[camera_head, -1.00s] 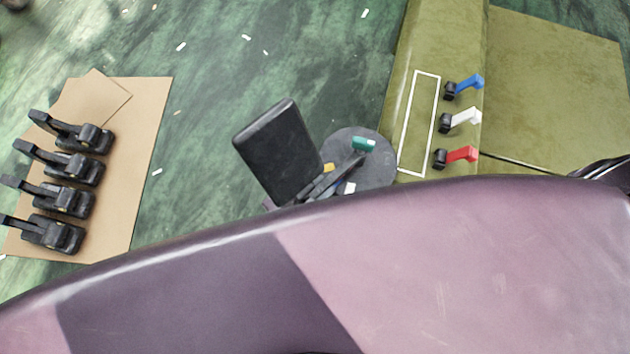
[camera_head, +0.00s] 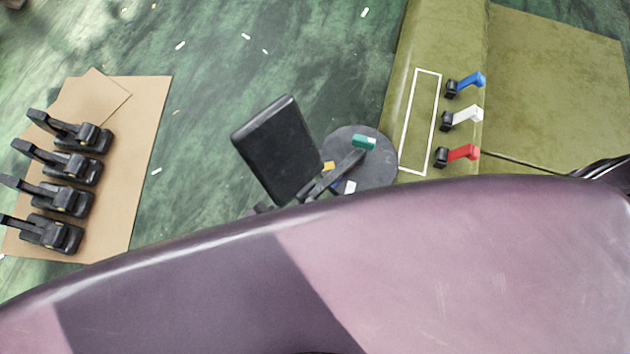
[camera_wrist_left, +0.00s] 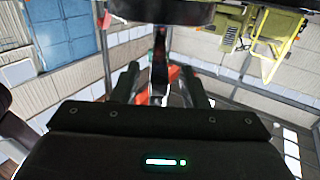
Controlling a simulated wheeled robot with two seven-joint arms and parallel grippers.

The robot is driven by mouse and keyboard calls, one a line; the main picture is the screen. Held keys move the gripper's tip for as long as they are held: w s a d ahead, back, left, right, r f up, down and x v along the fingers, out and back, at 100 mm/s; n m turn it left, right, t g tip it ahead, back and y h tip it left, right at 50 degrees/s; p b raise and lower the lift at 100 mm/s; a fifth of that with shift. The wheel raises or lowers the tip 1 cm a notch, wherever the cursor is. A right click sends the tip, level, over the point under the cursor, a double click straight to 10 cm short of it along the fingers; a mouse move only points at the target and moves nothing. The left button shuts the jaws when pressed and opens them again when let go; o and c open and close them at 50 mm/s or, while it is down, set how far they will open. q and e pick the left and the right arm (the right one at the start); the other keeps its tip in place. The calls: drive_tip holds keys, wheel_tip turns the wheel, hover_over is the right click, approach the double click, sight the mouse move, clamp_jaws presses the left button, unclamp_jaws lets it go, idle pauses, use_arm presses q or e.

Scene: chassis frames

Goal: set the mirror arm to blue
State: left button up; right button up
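The mirror (camera_head: 281,146) is a black rectangular panel in the head view. Its dark mirror arm (camera_head: 340,172) slants across a round grey disc (camera_head: 375,172). The disc has a green mark (camera_head: 364,142), a yellow mark (camera_head: 328,166), a white mark (camera_head: 349,187) and a small blue mark (camera_head: 334,185). The arm lies between the yellow and blue marks, close to the blue one. My left gripper (camera_wrist_left: 160,85) shows in the left wrist view, fingers apart, with a dark upright bar between them; contact cannot be told. My right gripper is not in view.
A large mauve curved panel (camera_head: 430,250) fills the lower head view and hides what is under it. Several black clamp-like parts (camera_head: 62,196) lie on brown board (camera_head: 150,120) at left. Blue (camera_head: 468,82), white (camera_head: 465,117) and red (camera_head: 460,154) levers stand on an olive block at right.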

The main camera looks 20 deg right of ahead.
use_arm(q)
drive_tip(key=shift+v, duration=1.7)
